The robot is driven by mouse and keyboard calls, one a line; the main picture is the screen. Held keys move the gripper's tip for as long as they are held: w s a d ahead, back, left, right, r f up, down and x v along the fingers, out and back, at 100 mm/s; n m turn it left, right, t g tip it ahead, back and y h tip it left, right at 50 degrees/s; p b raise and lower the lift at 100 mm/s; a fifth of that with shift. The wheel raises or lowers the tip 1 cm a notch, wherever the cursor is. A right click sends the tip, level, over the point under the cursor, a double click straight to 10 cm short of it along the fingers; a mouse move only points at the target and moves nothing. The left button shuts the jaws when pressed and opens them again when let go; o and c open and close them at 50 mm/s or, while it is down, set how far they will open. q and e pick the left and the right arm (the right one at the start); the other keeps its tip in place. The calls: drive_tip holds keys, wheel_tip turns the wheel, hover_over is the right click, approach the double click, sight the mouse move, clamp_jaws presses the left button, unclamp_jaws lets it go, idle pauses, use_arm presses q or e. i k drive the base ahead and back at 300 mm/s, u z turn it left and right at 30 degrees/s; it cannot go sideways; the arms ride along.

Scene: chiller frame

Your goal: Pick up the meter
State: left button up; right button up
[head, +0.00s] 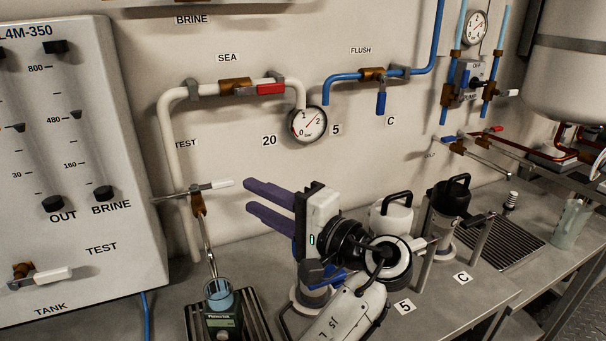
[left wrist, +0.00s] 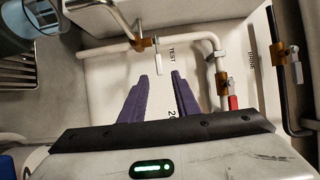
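The meter (head: 222,322) appears to be the dark device with a small lit screen at the bottom of the head view, on a slatted rack. A clear blue-tinted cup (head: 217,294) stands at its top, under a thin spout. My left gripper (head: 262,204) is open and empty, its two purple fingers pointing left in front of the wall. It is above and to the right of the meter, apart from it. In the left wrist view the fingers (left wrist: 159,88) are spread with nothing between them. The cup (left wrist: 28,24) shows at that view's top left. My right gripper is not in view.
A sampling valve with a white handle (head: 208,187) juts from the wall left of the fingers. A white jug (head: 391,216) and a black-topped container (head: 450,200) stand on the bench right of my gripper. A grey panel (head: 75,180) is at left.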

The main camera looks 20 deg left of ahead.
sight(222, 309)
drive_tip(key=k, duration=2)
